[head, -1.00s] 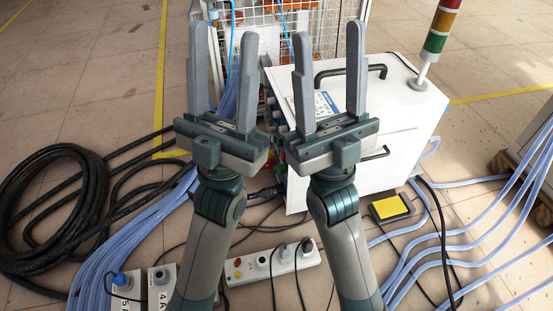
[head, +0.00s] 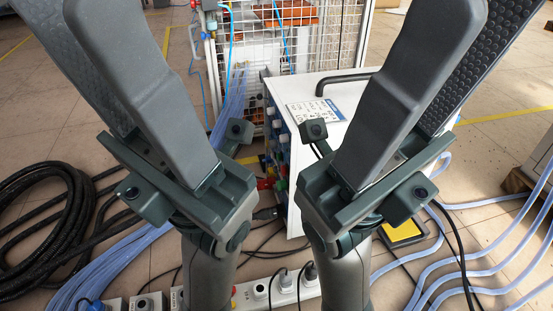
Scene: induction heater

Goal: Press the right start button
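The white machine cabinet (head: 345,88) stands in the middle with a printed label on its top. Its narrow left-facing control panel (head: 281,150) carries several small coloured buttons and connectors, seen at a steep angle. I cannot tell which one is the right start button, and my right gripper hides part of this side. My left gripper (head: 68,15) is raised close to the camera on the left, open and empty. My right gripper (head: 492,20) is raised close on the right, open and empty, in front of the cabinet. Neither visibly touches the panel.
A wire-mesh cage (head: 290,40) stands behind the cabinet. Black coiled cable (head: 40,225) and pale blue hoses (head: 470,265) lie on the floor to both sides. A white power strip (head: 262,290) lies in front. A yellow-topped pedal (head: 403,232) sits at right.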

